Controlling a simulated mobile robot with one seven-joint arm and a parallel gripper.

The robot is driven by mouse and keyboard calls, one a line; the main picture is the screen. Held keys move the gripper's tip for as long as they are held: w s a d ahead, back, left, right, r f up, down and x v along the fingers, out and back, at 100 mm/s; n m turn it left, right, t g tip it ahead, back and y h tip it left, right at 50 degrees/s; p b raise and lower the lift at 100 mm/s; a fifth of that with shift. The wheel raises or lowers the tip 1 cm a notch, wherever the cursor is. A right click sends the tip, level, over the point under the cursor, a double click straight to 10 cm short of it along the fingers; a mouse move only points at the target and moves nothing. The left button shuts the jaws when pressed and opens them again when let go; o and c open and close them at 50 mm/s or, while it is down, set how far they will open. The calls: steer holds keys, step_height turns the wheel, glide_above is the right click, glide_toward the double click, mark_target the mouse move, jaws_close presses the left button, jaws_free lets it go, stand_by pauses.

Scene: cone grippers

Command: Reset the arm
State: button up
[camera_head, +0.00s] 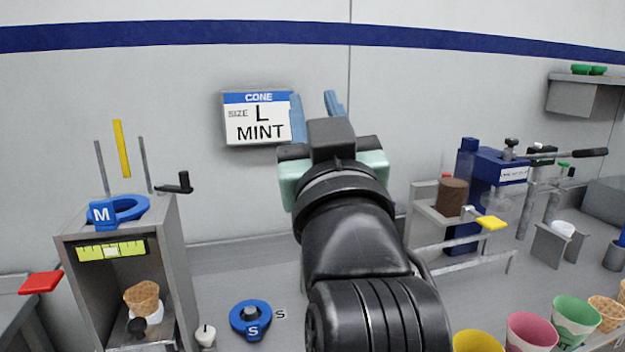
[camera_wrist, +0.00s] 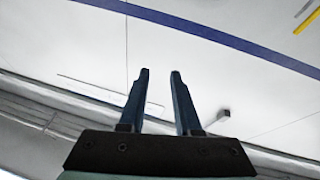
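My gripper (camera_head: 317,118) is raised in the middle of the head view, in front of the back wall, with its two blue fingers pointing up. The fingers are spread apart with nothing between them. In the wrist view my gripper (camera_wrist: 160,90) also shows both fingers apart and empty, against the pale wall with its blue stripe. My black arm rises from the bottom of the head view and hides part of the counter behind it.
A sign (camera_head: 258,117) reading "CONE SIZE L MINT" hangs beside my gripper. At left stands a grey cabinet (camera_head: 183,262) with a blue M ring (camera_head: 130,208) on top. A blue S ring (camera_head: 250,333) lies on the counter. At right are a blue machine (camera_head: 487,168) and several coloured cups (camera_head: 530,330).

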steer(key=s+r+m+t+h+p, duration=0.1)
steer(key=s+r+t+h, duration=0.15)
steer(key=s+r, duration=0.35)
steer(key=s+r+m+t+h+p, duration=0.1)
steer(key=s+r+m+t, duration=0.15)
steer(key=s, duration=0.65)
step_height(320, 180, up, 14)
steer(key=p, duration=1.3)
steer(key=shift+w+a+n, duration=0.15)
steer(key=shift+w+n, duration=0.1)
steer(key=shift+n, duration=0.1)
